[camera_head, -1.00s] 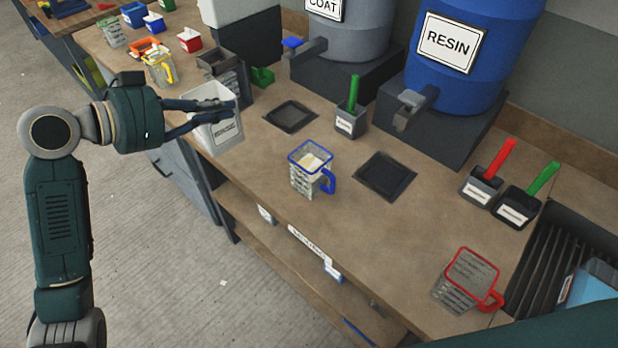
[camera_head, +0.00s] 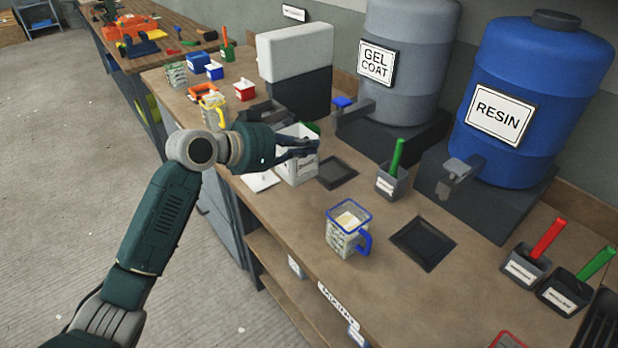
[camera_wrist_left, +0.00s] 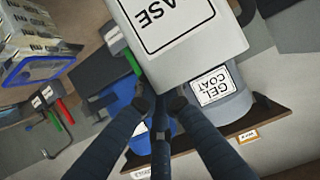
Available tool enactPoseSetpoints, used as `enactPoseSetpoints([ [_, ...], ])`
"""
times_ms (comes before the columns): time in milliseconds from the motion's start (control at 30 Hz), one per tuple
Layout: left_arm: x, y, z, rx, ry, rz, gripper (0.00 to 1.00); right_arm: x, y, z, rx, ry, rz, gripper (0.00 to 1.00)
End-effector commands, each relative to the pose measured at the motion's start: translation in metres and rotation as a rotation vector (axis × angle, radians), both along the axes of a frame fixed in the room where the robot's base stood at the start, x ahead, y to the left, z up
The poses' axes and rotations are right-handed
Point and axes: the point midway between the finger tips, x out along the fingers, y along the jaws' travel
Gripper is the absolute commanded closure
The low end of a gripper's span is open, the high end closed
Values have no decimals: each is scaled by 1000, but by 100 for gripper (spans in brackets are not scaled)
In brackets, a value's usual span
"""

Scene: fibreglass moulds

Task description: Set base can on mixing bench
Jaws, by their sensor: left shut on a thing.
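The base can (camera_head: 297,167) is a white, square-sided can with a label on its front. My left gripper (camera_head: 300,148) is shut on it near the top, from the left side. The can is upright over the mixing bench (camera_head: 290,215), just left of a dark square pad (camera_head: 337,173); I cannot tell whether its bottom touches the bench. In the left wrist view the can (camera_wrist_left: 205,35) fills the top middle with "ASE" readable, and the left gripper's fingers (camera_wrist_left: 160,103) meet at its lower edge. My right gripper is not in view.
A blue-rimmed jug (camera_head: 346,232) and a second dark pad (camera_head: 422,242) are to the right. A cup with a green handle (camera_head: 391,184) stands near the grey gel coat drum (camera_head: 408,60). The blue resin drum (camera_head: 535,95) is behind. A white sheet (camera_head: 261,181) lies beside the can.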

Motion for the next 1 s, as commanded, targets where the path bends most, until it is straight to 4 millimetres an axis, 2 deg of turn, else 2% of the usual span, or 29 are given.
enactPoseSetpoints([
  [100, 0, 0, -23, -5, -2, 1, 100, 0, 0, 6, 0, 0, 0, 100],
  [200, 0, 0, -38, -4, -5, 1, 100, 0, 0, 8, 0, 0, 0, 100],
  [433, 0, 0, -56, -4, -5, 0, 100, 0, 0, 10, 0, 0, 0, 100],
  [633, 1, 0, -84, -4, -5, 0, 100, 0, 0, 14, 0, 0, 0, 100],
  [767, 1, 0, -92, -2, -8, 1, 100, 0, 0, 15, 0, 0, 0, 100],
  [1000, 1, 0, -92, -3, -9, 1, 100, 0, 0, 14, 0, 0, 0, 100],
])
